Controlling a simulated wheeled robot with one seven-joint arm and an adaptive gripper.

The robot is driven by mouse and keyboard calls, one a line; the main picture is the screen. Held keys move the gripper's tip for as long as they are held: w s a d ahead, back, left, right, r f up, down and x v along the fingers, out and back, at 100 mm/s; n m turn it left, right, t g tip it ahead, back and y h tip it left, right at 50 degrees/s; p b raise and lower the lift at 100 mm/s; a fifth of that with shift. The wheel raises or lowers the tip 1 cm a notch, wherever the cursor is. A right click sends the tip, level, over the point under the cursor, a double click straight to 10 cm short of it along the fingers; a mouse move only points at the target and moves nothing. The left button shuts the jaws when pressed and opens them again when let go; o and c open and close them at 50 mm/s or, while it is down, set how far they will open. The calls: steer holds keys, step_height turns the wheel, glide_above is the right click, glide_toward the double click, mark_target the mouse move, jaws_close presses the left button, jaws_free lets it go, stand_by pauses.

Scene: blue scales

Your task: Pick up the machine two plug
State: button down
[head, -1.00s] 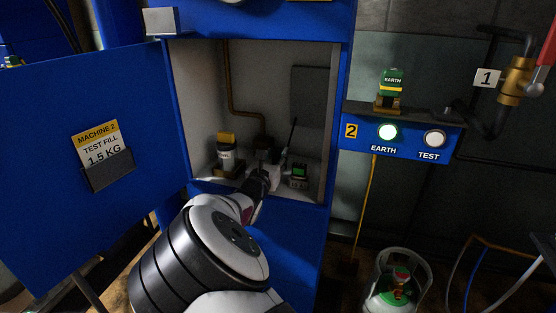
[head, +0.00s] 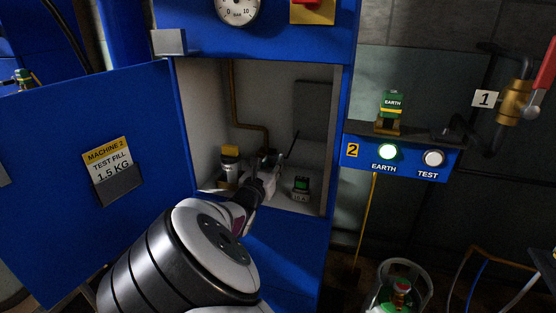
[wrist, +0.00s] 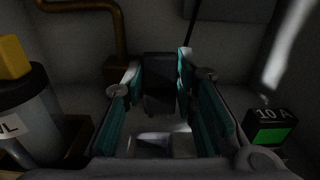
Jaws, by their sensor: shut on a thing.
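My gripper (head: 267,163) reaches into the open blue cabinet. In the wrist view my gripper (wrist: 160,75) has its teal-lined fingers on either side of a dark upright block (wrist: 160,95), which appears to be the machine two plug. The gripper is shut on it. The block stands near the back of the cabinet, in front of a brown box at the foot of a pipe. Its lower end and any socket under it are hidden or too dark to tell. In the head view the gripper mostly hides it.
A yellow-topped canister (head: 229,165) stands left of the gripper. A dark block with a green face marked 10 A (wrist: 270,132) is on the right; it also shows in the head view (head: 301,187). The blue door (head: 60,190) hangs open at left. A green EARTH plug (head: 392,104) sits on the right shelf.

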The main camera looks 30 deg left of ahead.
steer(key=s+r+p, duration=0.5)
steer(key=s, duration=0.7)
steer(key=shift+s+p, duration=0.3)
steer(key=shift+p, duration=0.1)
steer(key=shift+a, duration=0.1)
steer(key=b, duration=0.7)
glide_toward(270, 170)
steer(key=w+r, duration=0.1)
steer(key=w+a+r, duration=0.1)
steer(key=w+r, duration=0.1)
steer(key=shift+w+a, duration=0.3)
steer(key=shift+w, duration=0.05)
steer(key=shift+w+f+b, duration=0.25)
steer(key=shift+w+b, duration=0.25)
steer(key=shift+w, duration=0.15)
steer(key=shift+f+b, duration=0.3)
steer(key=shift+f, duration=0.95)
steer(key=shift+f, duration=0.55)
